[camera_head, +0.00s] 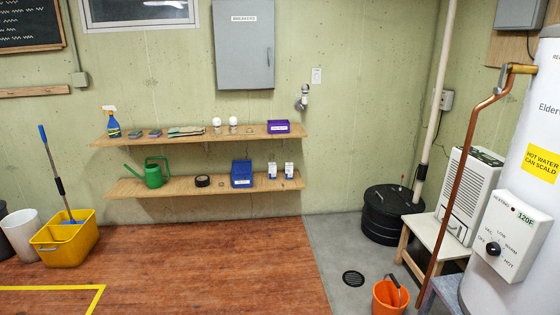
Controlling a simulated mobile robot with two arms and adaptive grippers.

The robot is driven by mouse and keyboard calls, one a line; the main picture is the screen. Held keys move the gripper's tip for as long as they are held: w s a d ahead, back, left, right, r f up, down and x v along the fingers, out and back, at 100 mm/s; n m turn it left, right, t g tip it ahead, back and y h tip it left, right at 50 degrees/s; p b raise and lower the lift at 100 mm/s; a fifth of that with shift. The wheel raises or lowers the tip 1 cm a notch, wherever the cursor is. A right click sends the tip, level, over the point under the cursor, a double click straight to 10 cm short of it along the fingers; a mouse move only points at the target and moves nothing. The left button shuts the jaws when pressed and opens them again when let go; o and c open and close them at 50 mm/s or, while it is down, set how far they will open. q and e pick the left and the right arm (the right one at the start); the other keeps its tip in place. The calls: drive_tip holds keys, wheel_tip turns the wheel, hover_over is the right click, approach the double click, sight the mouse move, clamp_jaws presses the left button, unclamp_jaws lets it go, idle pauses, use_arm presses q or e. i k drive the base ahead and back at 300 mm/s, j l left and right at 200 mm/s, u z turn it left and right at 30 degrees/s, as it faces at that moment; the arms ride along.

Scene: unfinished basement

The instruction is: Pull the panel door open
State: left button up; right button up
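The grey breaker panel (245,60) is mounted on the green concrete wall, at the top centre of the head view. Its flat door (245,58) looks shut. A "BREAKERS" label is near its top, and a small dark latch or handle (268,57) shows at its right edge. Neither of my grippers is in the head view, so their state is hidden.
Two wooden shelves (250,134) with bottles, boxes and a green watering can (153,175) hang below the panel. A yellow mop bucket (64,238) stands left; an orange bucket (388,298) and a water heater (515,200) stand right. The brown floor (200,270) in front is clear.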

sight(244, 30)
drive_tip(key=i, duration=2.45)
